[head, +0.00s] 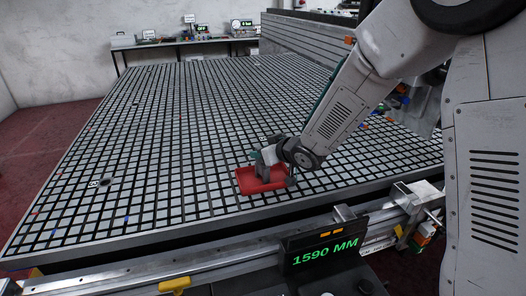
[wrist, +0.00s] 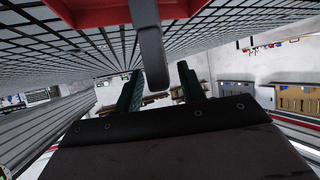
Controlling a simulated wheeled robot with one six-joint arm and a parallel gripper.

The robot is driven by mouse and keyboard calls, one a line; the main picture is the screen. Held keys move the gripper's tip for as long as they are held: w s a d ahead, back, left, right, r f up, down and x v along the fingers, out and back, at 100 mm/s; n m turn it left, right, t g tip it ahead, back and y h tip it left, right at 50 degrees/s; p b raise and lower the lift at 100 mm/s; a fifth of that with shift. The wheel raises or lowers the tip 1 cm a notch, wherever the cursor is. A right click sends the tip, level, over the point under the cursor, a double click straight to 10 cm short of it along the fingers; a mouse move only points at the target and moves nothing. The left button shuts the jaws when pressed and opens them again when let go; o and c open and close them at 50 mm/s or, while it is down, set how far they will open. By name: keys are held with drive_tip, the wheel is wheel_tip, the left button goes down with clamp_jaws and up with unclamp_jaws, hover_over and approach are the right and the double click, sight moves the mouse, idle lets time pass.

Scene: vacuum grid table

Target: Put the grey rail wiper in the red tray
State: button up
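The red tray (head: 250,187) lies on the gridded table near its front edge. Its red edge also shows at the top of the wrist view (wrist: 85,14). My gripper (head: 263,157) is just above the tray, pointing down at it. In the wrist view my two dark green fingers (wrist: 160,82) stand apart. The grey rail wiper (wrist: 152,55) shows between them there, with a gap to the right finger; whether it touches the left one I cannot tell. In the head view the grey wiper (head: 262,172) is small and partly hidden, over or in the tray.
The black-and-grey gridded table (head: 150,130) is mostly clear, with a few small bits scattered on it. A metal rail with a "1590 MM" display (head: 325,252) runs along the front edge. A bench with instruments (head: 190,40) stands at the back wall.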

drive_tip(key=shift+r, duration=0.1)
drive_tip(key=shift+s+d+r, duration=0.1)
drive_tip(key=shift+r, duration=0.05)
drive_tip(key=v, duration=1.1)
drive_tip(key=shift+s+d+r, duration=0.15)
drive_tip(key=shift+s+d, duration=0.05)
drive_tip(key=shift+s, duration=0.05)
drive_tip(key=s+d+r+m+g+h, duration=0.1)
drive_tip(key=s+d+r+m+h, duration=0.25)
drive_tip(key=s+d, duration=0.35)
drive_tip(key=s+d+r+m+g+h, duration=0.2)
drive_tip(key=s+d+h, duration=0.3)
drive_tip(key=d, duration=0.3)
drive_tip(key=s+a+r+m+g+y, duration=0.1)
drive_tip(key=s+g, duration=0.5)
drive_tip(key=s, duration=1.4)
drive_tip(key=shift+r+y, duration=0.3)
drive_tip(key=shift+y, duration=0.05)
drive_tip(key=shift+s+a, duration=0.15)
